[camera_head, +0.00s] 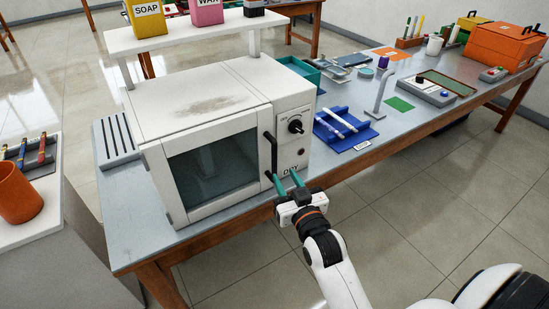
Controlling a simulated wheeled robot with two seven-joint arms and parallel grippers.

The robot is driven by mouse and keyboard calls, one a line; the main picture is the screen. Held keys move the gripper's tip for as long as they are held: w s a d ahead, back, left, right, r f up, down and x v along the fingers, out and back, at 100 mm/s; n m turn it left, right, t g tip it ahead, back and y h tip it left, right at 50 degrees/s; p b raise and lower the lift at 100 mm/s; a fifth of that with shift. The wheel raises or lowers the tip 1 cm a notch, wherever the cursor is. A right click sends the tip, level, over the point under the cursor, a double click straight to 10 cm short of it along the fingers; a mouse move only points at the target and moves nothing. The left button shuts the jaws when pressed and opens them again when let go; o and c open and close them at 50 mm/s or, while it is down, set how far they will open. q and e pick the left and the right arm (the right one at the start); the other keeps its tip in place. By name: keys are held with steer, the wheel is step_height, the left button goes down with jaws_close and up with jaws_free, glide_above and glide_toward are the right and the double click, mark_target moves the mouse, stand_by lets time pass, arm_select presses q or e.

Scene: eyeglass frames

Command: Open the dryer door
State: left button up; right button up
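The dryer (205,95) is a white box on the table with a dark glass door (213,168) on its front. The door looks shut. Its black vertical handle (272,152) is at the door's right edge, beside the "DRY" label and the black knob (295,126). My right gripper (286,174) has green fingers standing apart, with nothing seen between them. The fingertips are just below and right of the handle's lower end, close to the dryer front; whether they touch it cannot be told. My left gripper is out of view.
A white shelf (190,33) with soap and wax boxes stands above the dryer. A blue tray (343,126) with white sticks lies to its right on the table. An orange cup (20,190) stands on a side surface at left. The floor in front is clear.

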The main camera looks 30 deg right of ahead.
mark_target(276, 161)
steer(key=w, duration=0.5)
steer(key=w+d, duration=0.1)
steer(key=w, duration=0.2)
steer(key=shift+w, duration=0.3)
jaws_close()
